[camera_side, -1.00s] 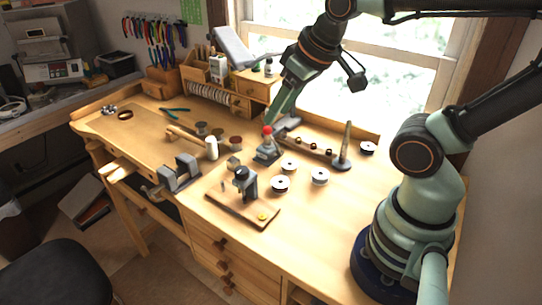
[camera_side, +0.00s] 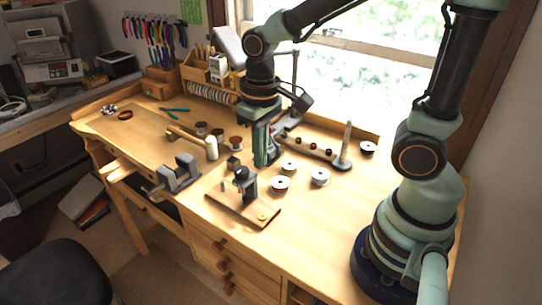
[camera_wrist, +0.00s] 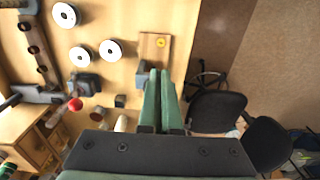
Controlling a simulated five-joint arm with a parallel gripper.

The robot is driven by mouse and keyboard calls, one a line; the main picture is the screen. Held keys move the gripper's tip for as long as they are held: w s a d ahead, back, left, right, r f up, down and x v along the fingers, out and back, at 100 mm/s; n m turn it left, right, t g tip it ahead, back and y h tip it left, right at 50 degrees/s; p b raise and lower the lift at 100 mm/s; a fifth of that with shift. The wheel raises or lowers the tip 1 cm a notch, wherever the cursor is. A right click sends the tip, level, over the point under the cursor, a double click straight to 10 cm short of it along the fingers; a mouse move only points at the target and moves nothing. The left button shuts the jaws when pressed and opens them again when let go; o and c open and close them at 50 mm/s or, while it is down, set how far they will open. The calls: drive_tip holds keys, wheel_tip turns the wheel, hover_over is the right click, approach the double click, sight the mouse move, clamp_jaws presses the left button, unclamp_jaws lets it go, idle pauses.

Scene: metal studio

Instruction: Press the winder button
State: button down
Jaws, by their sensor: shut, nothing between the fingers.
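The winder is a wooden board (camera_side: 228,203) with a dark grey mechanism (camera_side: 247,184) standing on it. Its round yellow button (camera_side: 262,216) sits at the board's near right corner. In the wrist view the button (camera_wrist: 160,42) shows just beyond my fingertips, on the board (camera_wrist: 147,50). My gripper (camera_side: 262,164) points down, shut and empty, behind the mechanism and apart from the button. In the wrist view my gripper (camera_wrist: 157,72) reaches toward the board, and its fingers hide part of the winder.
White-topped spools (camera_side: 280,184) stand right of the winder, close to my gripper. A red-knobbed device (camera_wrist: 75,104) is mostly hidden behind my gripper in the side view. A grey vise (camera_side: 180,174) stands to the left, and a rack with an upright post (camera_side: 345,148) behind. The front right bench is clear.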

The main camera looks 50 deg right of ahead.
sight(263, 216)
drive_tip(key=shift+a+f, duration=0.15)
drive_tip(key=shift+f, duration=0.2)
wheel_tip(263, 216, down, 14)
idle(0.8)
drive_tip(key=shift+f, duration=0.1)
drive_tip(key=shift+s+f, duration=0.1)
drive_tip(key=shift+f, duration=0.7)
wheel_tip(263, 216, up, 9)
drive_tip(key=shift+g, duration=0.3)
idle(0.4)
